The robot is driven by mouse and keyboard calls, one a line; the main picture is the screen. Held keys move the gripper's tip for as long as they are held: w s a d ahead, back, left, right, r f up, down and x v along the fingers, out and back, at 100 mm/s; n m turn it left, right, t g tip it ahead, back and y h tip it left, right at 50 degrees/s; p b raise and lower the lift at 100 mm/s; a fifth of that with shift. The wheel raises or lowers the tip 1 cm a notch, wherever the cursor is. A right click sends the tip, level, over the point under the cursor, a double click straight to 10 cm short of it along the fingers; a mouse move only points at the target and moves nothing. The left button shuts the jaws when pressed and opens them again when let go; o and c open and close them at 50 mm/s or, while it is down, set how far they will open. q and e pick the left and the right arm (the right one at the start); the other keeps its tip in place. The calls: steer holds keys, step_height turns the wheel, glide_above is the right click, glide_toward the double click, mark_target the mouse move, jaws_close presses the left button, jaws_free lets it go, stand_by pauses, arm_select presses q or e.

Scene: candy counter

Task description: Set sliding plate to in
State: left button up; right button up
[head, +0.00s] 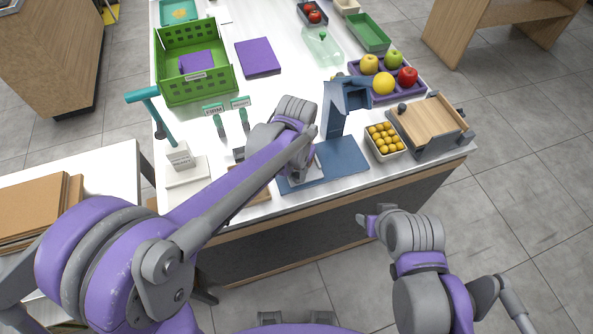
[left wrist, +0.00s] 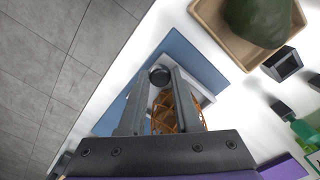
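A blue stand (head: 345,160) with an upright column and flat base stands at the counter's front. A pale grey plate (head: 313,174) lies on its base, partly hidden by my left gripper; I take it for the sliding plate. It also shows in the left wrist view (left wrist: 204,97), with a black round knob (left wrist: 160,75) and an orange-brown lattice piece (left wrist: 187,113) near it. My left gripper (head: 303,168) points down over the plate. Its fingers lie on both sides of the knob and appear closed against it. My right gripper (head: 368,223) hangs before the counter, clear of everything; its finger gap is unclear.
Right of the stand are a bowl of yellow balls (head: 385,141) and a wooden board (head: 430,116) in a grey frame. A fruit tray (head: 412,94) stands behind. A green crate (head: 163,85) and teal-handled post (head: 155,110) are at left. A tan tray (left wrist: 221,38) holds a dark green object.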

arm_select(q)
jaws_close()
stand_by(1.0)
